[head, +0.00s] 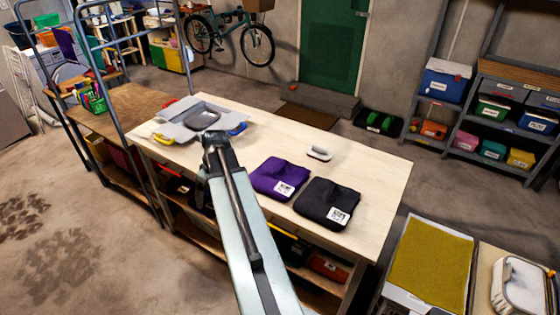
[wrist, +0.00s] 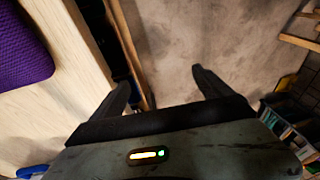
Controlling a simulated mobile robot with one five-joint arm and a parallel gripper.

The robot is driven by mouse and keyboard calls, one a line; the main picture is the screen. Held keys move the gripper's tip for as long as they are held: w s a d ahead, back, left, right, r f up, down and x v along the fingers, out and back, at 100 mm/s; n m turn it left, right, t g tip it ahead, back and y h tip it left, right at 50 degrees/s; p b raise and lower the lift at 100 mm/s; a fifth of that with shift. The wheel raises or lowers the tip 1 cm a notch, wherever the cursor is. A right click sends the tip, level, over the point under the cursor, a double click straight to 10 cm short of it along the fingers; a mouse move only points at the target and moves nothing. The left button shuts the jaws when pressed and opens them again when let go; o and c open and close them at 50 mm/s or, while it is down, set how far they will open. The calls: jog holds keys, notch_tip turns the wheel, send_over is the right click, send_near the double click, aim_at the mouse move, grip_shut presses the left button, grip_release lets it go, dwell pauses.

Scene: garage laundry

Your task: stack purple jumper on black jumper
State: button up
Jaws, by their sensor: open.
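The purple jumper (head: 279,178) lies folded on the pale wooden table, with a white label on its front. The black jumper (head: 327,203) lies folded just to its right, also labelled, and the two are side by side on the table top. In the wrist view, part of the purple jumper (wrist: 20,50) shows at the upper left edge. My gripper (wrist: 168,85) is open and empty, with floor and the table's edge between and beyond its fingers. In the head view my arm reaches up to the left of the purple jumper; its fingers cannot be made out there.
The pale table (head: 385,185) has free room around the jumpers. A small white-topped brush (head: 319,153) lies behind them. A grey box with open flaps (head: 203,118) stands at the table's far left. A metal-framed bench (head: 130,105) adjoins on the left.

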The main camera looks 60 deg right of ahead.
jog(key=shift+t, duration=0.7)
jog(key=s+d+r+p, duration=0.1)
jog(key=s+d+r, duration=0.1)
jog(key=d, duration=0.3)
jog(key=s+d+r+p, duration=0.1)
jog(key=s+d+r, duration=0.1)
jog(key=s+d, duration=0.1)
jog(key=s+d+r+p, duration=0.1)
jog(key=s+d+r, duration=0.1)
jog(key=d, duration=0.4)
jog(key=shift+s+d+r, duration=0.15)
jog(key=shift+s+d, duration=0.15)
jog(key=shift+s, duration=0.05)
jog(key=t+h+p, duration=0.1)
jog(key=p, duration=0.2)
send_near(282, 165)
jog(key=b+x, duration=0.7)
jog(key=x, duration=0.2)
jog(key=shift+a+b, duration=0.1)
jog(key=shift+b, duration=0.2)
jog(key=shift+c, duration=0.6)
grip_shut()
